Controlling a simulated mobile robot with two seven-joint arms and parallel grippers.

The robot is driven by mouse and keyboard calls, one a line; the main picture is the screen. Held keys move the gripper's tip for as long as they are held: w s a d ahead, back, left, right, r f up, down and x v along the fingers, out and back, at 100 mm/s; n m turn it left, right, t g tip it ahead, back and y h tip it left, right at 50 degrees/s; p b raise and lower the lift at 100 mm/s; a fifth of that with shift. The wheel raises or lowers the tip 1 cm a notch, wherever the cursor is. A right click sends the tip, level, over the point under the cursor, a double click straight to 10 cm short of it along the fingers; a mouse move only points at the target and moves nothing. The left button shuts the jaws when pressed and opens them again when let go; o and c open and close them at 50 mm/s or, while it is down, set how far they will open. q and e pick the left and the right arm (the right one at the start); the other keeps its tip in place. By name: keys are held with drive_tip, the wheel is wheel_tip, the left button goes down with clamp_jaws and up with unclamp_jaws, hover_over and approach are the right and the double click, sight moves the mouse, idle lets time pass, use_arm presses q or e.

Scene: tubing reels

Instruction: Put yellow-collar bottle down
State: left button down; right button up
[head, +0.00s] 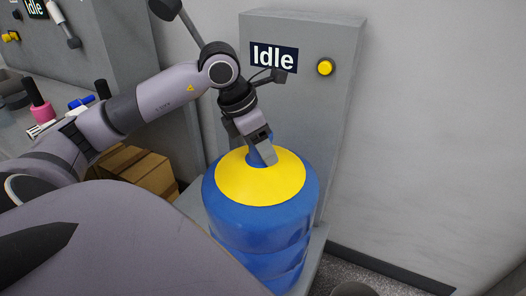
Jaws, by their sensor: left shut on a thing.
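The yellow-collar bottle (258,222) is a large blue bottle with a yellow top around a blue neck. It stands upright, or nearly so, over a grey ledge in front of a grey machine. My left gripper (262,156) comes down from above and is shut on the bottle's neck. My right gripper is not in view.
The grey machine (333,120) behind the bottle has an "Idle" screen (273,58) and a yellow button (325,67). Cardboard boxes (143,170) lie to the left. A counter at far left holds a pink item (41,112) and a blue item (81,101). Floor shows at lower right.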

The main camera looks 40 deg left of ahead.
use_arm(q)
wheel_tip(320, 180, down, 3)
drive_tip(key=shift+f, duration=0.15)
drive_tip(key=shift+f+b, duration=0.1)
drive_tip(key=shift+b, duration=0.3)
drive_tip(key=shift+c, duration=2)
unclamp_jaws()
drive_tip(key=shift+f, duration=0.1)
